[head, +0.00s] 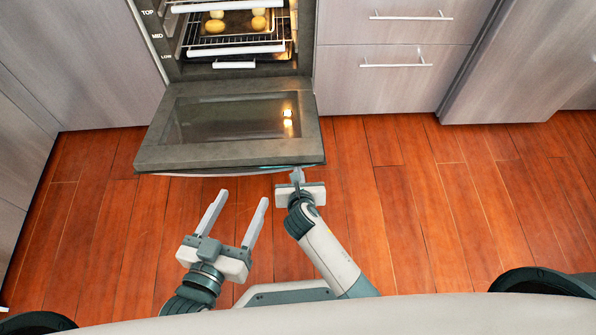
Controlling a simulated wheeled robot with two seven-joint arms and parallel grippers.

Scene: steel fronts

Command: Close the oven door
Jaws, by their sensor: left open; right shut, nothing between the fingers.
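The oven door (205,153) is folded down open, its inner glass facing up, below the lit oven cavity. My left gripper (238,208) is open and empty, with its two fingers pointing toward the door's front edge, a short way in front of it. My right gripper (297,175) is shut and empty, its fingertips close to the right part of the door's front edge. I cannot tell whether it touches the door. The door's handle side is mostly hidden beneath the front edge.
Inside the oven, racks (235,48) and a tray hold several round yellowish items. Drawers (395,58) with bar handles stand right of the oven, and plain cabinet panels (85,60) stand left. The wooden floor (420,220) is clear on the right.

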